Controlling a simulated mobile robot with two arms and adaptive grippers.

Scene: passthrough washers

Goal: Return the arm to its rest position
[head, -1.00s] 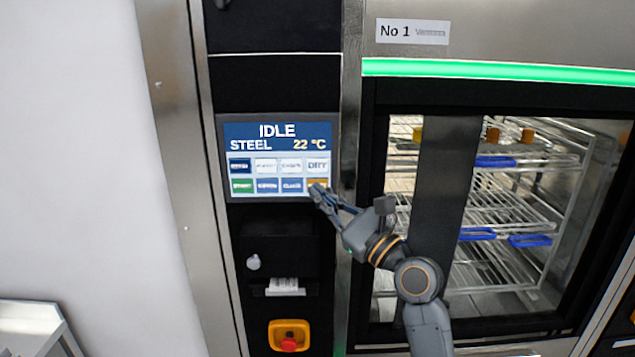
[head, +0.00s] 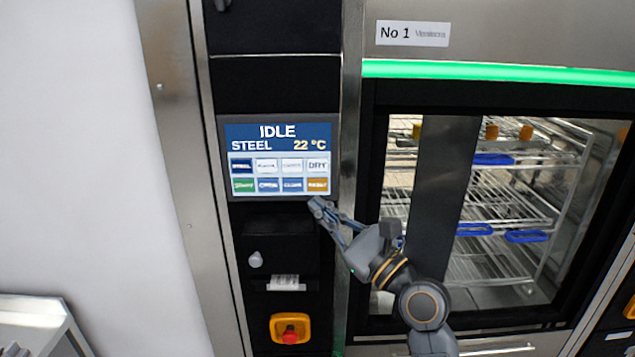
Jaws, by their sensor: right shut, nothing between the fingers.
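My right gripper (head: 318,205) is shut and empty. Its fingertips are just below the lower right corner of the touch screen (head: 279,160), apart from its buttons as far as I can see. My right arm (head: 424,304) comes up from the bottom of the head view, in front of the washer door. The screen reads IDLE, STEEL and 22 °C, with two rows of buttons below. My left gripper is not in view.
The washer's glass door (head: 395,200) is at the right, with wire racks (head: 490,210) behind it. A green light strip (head: 500,70) runs above it. An orange-framed red stop button (head: 290,331) and a paper slip (head: 285,283) are below the screen. A white tray-like edge (head: 40,312) is at lower left.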

